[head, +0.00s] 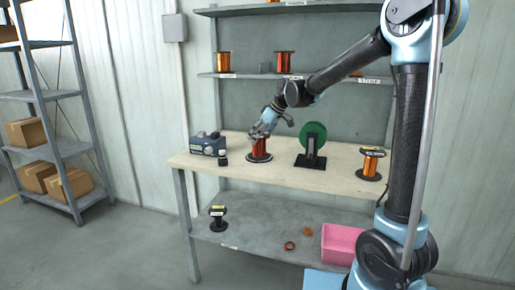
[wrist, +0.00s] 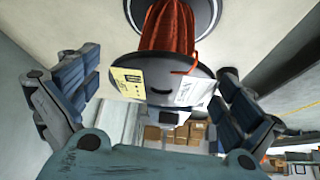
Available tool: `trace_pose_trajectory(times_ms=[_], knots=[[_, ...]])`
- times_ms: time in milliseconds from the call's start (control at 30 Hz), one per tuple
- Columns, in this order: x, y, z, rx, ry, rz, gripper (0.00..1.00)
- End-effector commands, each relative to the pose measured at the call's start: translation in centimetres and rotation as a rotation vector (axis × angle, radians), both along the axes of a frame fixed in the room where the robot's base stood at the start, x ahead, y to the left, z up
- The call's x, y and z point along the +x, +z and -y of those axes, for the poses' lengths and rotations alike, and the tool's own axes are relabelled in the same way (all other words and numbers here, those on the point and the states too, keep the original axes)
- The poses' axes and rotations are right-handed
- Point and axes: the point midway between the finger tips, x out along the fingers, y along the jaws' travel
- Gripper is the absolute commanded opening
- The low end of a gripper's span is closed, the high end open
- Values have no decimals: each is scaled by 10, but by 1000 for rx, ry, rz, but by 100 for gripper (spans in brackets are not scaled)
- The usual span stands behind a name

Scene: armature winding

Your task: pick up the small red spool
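A spool of red wire (head: 260,149) with dark flanges stands on the workbench, left of the green wheel. In the wrist view the same spool (wrist: 175,30) shows large, with its labelled dark end flange between my fingers. My gripper (head: 263,133) is at the top of this spool, pointing down. Its two blue-grey fingers are open on either side of the flange, with a small gap visible on the left; contact on the right cannot be told. The spool's lower part is partly hidden in the wrist view.
A blue-grey device (head: 208,144) and a small dark bottle (head: 223,158) are left of the spool. A green wheel on a black stand (head: 312,140) and a copper spool (head: 371,163) are to the right. A pink bin (head: 340,243) sits on the lower shelf.

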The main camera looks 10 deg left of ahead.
Motion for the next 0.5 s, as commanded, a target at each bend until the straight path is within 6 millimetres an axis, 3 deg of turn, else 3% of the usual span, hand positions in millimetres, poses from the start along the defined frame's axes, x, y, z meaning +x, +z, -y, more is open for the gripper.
trace_pose_trajectory(times_ms=[33, 67, 300, 500], knots=[[0, 0, 0, 0, 0, 0, 89], [0, 0, 0, 0, 0, 0, 82], [0, 0, 1, 0, -1, -1, 27], [1, 1, 1, 0, -1, 0, 26]])
